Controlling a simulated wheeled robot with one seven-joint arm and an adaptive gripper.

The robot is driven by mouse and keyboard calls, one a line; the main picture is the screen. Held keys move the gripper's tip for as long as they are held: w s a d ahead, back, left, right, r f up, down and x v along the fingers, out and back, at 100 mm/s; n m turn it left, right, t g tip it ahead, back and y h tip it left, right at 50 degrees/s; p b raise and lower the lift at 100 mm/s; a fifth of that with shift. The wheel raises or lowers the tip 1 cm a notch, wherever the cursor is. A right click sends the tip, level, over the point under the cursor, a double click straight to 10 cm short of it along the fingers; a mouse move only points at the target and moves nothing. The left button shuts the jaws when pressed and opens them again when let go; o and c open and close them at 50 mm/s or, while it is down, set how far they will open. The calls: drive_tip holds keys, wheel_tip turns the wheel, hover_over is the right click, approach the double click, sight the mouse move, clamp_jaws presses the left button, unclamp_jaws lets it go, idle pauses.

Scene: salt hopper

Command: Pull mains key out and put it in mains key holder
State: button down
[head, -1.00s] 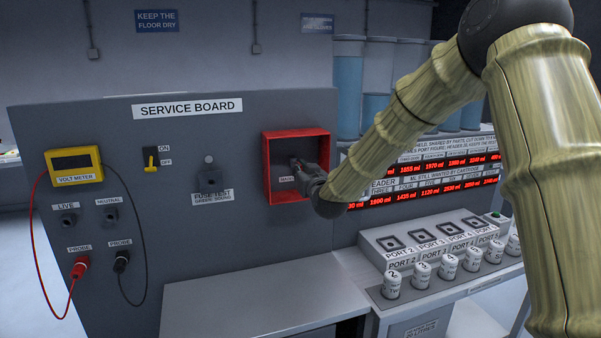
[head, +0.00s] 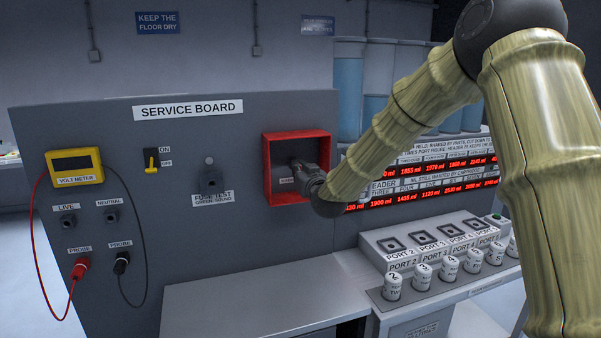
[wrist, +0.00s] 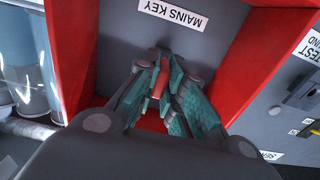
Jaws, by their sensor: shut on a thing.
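The mains key (wrist: 159,84) shows as a narrow red piece between my fingers in the wrist view. My gripper (wrist: 162,72) is shut on it, with teal-padded fingers on both sides. The key is at the grey back wall of an open red box, below the MAINS KEY label (wrist: 172,12), which appears upside down. I cannot tell whether the key is still seated in its slot. In the head view my gripper (head: 299,165) reaches into the red box (head: 267,170), and the key is hidden. I cannot make out a mains key holder.
The box's red walls stand close around my gripper. Left on the service board (head: 130,225) are a fuse test fitting (head: 209,180), a yellow switch (head: 151,160) and a volt meter (head: 75,167). A bare grey counter (head: 250,300) lies below; ports and numbered cartridges (head: 422,274) stand right.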

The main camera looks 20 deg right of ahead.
drive_tip(key=shift+w, duration=1)
idle(0.3)
drive_tip(key=c, duration=1)
unclamp_jaws()
drive_tip(key=shift+o, duration=0.2)
drive_tip(key=shift+s, duration=0.15)
drive_tip(key=shift+s+b, duration=0.75)
drive_tip(key=shift+s, duration=2.1)
drive_tip(key=s, duration=1.2)
drive_tip(key=shift+d, duration=0.25)
